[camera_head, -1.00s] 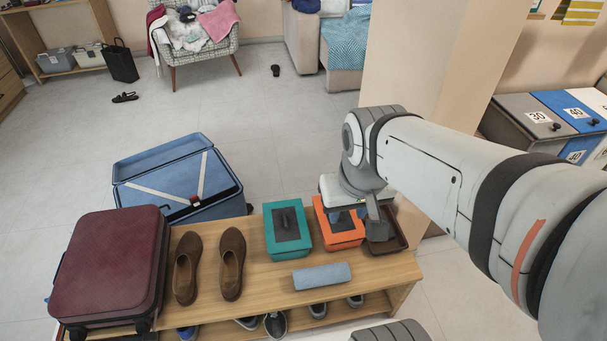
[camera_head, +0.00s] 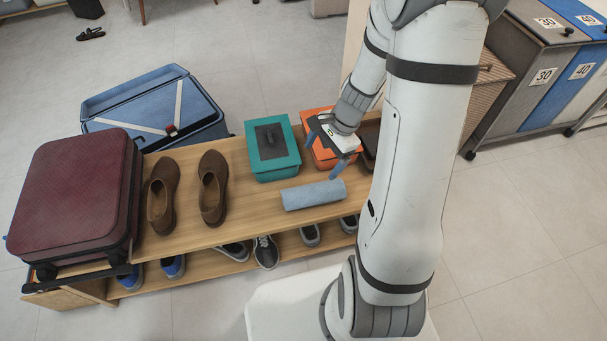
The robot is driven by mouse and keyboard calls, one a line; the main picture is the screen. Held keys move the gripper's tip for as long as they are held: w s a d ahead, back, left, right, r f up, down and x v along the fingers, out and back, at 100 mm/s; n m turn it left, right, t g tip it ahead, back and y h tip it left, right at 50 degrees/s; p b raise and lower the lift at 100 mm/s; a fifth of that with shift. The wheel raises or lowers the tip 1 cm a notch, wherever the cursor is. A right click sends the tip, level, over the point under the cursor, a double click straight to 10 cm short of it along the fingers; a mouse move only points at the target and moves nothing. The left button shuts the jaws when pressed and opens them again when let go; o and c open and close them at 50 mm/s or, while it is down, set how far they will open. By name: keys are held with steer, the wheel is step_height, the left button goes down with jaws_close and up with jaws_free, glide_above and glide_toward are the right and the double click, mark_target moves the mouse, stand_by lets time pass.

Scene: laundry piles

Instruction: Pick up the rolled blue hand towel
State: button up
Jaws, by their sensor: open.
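The rolled blue hand towel (camera_head: 313,195) lies on the wooden bench top (camera_head: 240,223), near its front edge and in front of the teal box. It is a light grey-blue roll lying lengthwise along the bench. My gripper (camera_head: 323,158) is open and empty. It hangs just above and behind the towel's right end, over the orange box, with its fingers pointing down. I cannot tell the exact height gap between the fingers and the towel.
A teal box (camera_head: 273,148) and an orange box (camera_head: 316,148) stand behind the towel. A dark tray (camera_head: 369,140) is partly hidden by my arm. Brown shoes (camera_head: 213,188) and a maroon suitcase (camera_head: 75,195) are to the left. Several shoes sit on the lower shelf. An open blue suitcase (camera_head: 150,105) lies behind.

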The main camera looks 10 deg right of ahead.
mark_target(317, 187)
steer(key=f+m+b, duration=0.1)
steer(key=f, duration=0.2)
steer(key=d+f+m, duration=0.1)
steer(key=f, duration=0.3)
steer(key=w+f+m+b, duration=0.1)
steer(key=f+m, duration=0.1)
steer(key=f, duration=0.2)
steer(key=shift+d+y+b, duration=0.3)
steer(key=shift+d+b, duration=0.05)
steer(key=b+x, duration=0.3)
steer(key=x, duration=0.4)
steer(key=shift+w+f, duration=0.1)
steer(key=shift+f, duration=0.3)
steer(key=shift+c, duration=0.4)
steer(key=c, duration=1.1)
steer(key=shift+r, duration=0.1)
